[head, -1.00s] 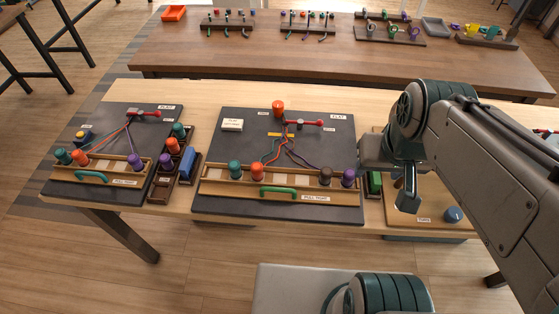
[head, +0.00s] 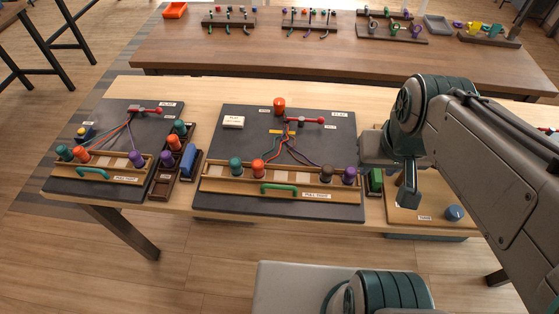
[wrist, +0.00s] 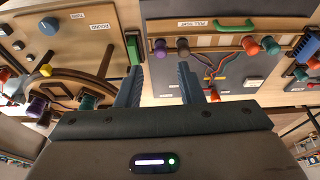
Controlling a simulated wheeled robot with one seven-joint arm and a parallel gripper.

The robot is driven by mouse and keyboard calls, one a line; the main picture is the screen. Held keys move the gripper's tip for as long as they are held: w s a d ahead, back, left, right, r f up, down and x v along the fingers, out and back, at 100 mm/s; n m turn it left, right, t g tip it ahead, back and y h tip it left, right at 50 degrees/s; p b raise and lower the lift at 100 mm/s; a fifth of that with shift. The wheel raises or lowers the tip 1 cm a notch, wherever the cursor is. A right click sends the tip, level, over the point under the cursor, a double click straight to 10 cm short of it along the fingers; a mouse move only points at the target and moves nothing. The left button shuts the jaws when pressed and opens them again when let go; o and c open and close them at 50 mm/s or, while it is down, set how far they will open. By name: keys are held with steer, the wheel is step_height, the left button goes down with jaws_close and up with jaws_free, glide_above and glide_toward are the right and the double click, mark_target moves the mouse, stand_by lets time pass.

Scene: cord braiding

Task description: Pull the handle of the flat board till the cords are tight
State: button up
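The middle dark board (head: 345,208) has a green handle (head: 279,188) on its front wooden rail. Red, teal, brown and purple cords (head: 288,140) fan out from a red-handled clamp (head: 306,121) to bobbins on that rail. The cords look bent rather than straight. The left dark board (head: 60,187) has a teal handle (head: 93,173) and cords too. The board name labels are too small to read surely. My gripper (head: 408,190) is right of the middle board, away from both handles. In the wrist view my gripper (wrist: 160,75) has its fingers apart and empty; the green handle (wrist: 236,27) shows upside down.
A tray of bobbins (head: 158,190) stands between the two boards. A green block (head: 376,182) lies right of the middle board. The wooden right board (head: 432,187) has a blue knob (head: 454,213). A back table (head: 240,58) holds several racks.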

steer(key=w+a+f+n+g+h+b, duration=0.1)
steer(key=w+a+f+n+b, duration=0.15)
steer(key=a+n, duration=0.2)
steer(key=w+a+f+n+g+h+b, duration=0.1)
steer(key=w+a+f+n+b, duration=0.1)
steer(key=w+a+n, duration=0.3)
steer(key=n+t+h+b, duration=0.1)
steer(key=n+h+b, duration=0.2)
steer(key=n, duration=0.5)
glide_toward(279, 187)
steer(key=x, duration=0.8)
